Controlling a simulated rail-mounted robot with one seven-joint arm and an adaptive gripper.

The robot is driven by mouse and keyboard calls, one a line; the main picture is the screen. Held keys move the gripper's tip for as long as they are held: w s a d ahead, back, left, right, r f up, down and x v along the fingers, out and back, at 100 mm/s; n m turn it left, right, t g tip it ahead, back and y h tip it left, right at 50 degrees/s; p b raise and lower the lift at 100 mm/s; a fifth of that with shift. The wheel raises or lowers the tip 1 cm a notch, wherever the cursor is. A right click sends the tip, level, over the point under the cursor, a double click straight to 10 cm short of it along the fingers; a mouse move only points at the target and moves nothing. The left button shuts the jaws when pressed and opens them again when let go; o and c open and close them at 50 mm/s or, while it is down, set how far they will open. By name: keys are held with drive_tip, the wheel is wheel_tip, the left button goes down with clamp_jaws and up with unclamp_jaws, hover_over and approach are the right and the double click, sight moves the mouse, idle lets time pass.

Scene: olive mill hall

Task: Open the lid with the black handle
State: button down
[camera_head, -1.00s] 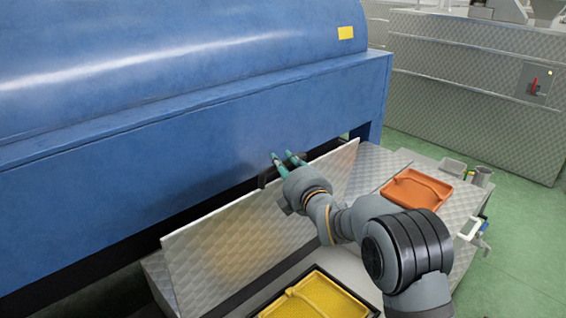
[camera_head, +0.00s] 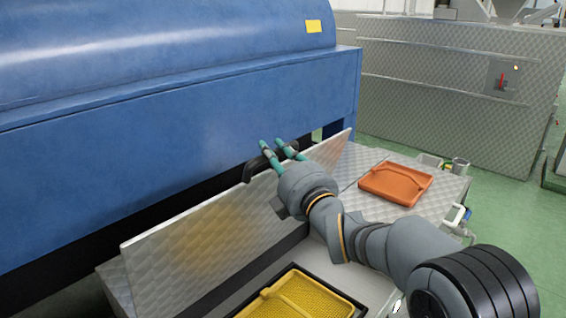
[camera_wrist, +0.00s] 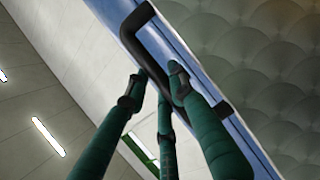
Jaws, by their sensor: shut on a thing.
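The lid (camera_head: 215,225) is a quilted metal panel standing steeply raised along the front of the blue machine. Its black handle (camera_head: 252,169) sits at the lid's upper edge, towards the right, and also shows in the wrist view (camera_wrist: 152,45). My gripper (camera_head: 276,150) has green fingers and is shut on the handle. In the wrist view the fingertips (camera_wrist: 155,88) lie around the bar of the handle, hiding part of it. Below the raised lid, an opening shows a yellow tray (camera_head: 345,300) with a raised grip.
The big blue machine (camera_head: 190,150) stands close behind the lid. An orange tray (camera_head: 375,190) lies on the metal top to the right, near small containers (camera_head: 458,168). My forearm passes over the right side of the opening. Green floor is free beyond.

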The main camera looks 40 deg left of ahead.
drive_tip(key=shift+d+f, duration=0.1)
drive_tip(key=c, duration=1.5)
unclamp_jaws()
drive_tip(key=shift+c, duration=0.2)
drive_tip(key=shift+o, duration=0.3)
drive_tip(key=v, duration=1.2)
